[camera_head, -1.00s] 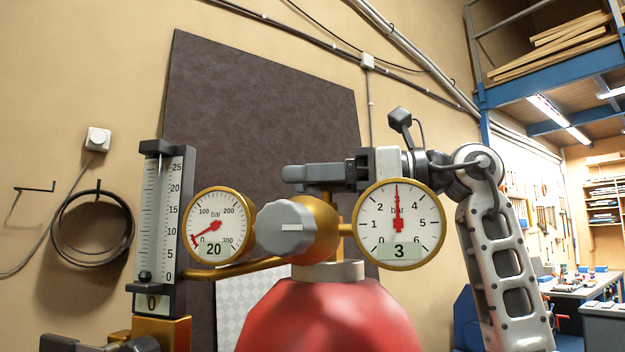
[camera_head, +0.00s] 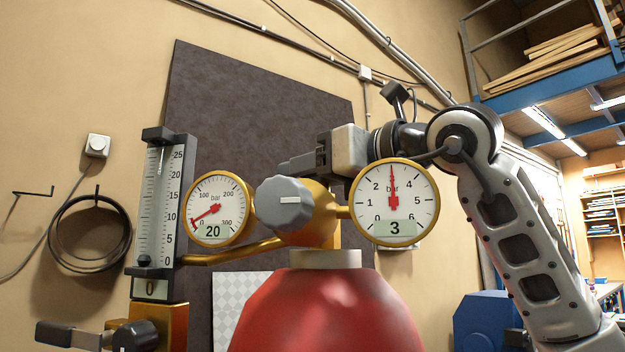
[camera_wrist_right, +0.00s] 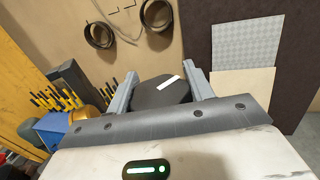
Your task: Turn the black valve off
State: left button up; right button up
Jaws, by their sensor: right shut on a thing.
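A dark faceted valve knob (camera_wrist_right: 160,94) with a white mark sits between the two fingers of my right gripper in the right wrist view; I take it as the black valve. In the head view my right gripper (camera_head: 300,164) reaches in from the right behind the regulator, and its tips are partly hidden. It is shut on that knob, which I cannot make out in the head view. A grey knob (camera_head: 286,203) with a white mark faces me on the brass regulator. My left gripper is not in view.
A pressure gauge (camera_head: 215,205) reads 20 and another gauge (camera_head: 393,198) reads 3. A flow meter (camera_head: 158,205) reads 0, with a small black knob (camera_head: 135,337) below. The red cylinder (camera_head: 322,315) stands in front. A hose coil (camera_head: 90,235) hangs on the wall.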

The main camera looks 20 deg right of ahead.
jog(key=shift+m+h, duration=0.3)
jog(key=shift+h, duration=0.1)
jog(key=o, duration=1)
jog(key=shift+r, duration=0.1)
jog(key=shift+d+r, duration=0.1)
jog(key=shift+r, duration=0.15)
notch_tip(320, 180, up, 3)
jog(key=shift+f, duration=0.1)
jog(key=s+a+r, duration=0.1)
jog(key=s+r, duration=0.2)
jog(key=s, duration=0.1)
jog(key=s+a+r+b, duration=0.1)
jog(key=s+r, duration=0.2)
jog(key=s, duration=0.2)
jog(key=s+a+r, duration=0.1)
jog(key=s+r, duration=0.2)
jog(key=s, duration=0.1)
jog(key=shift+s+a+r, duration=0.25)
jog(key=shift+a, duration=0.05)
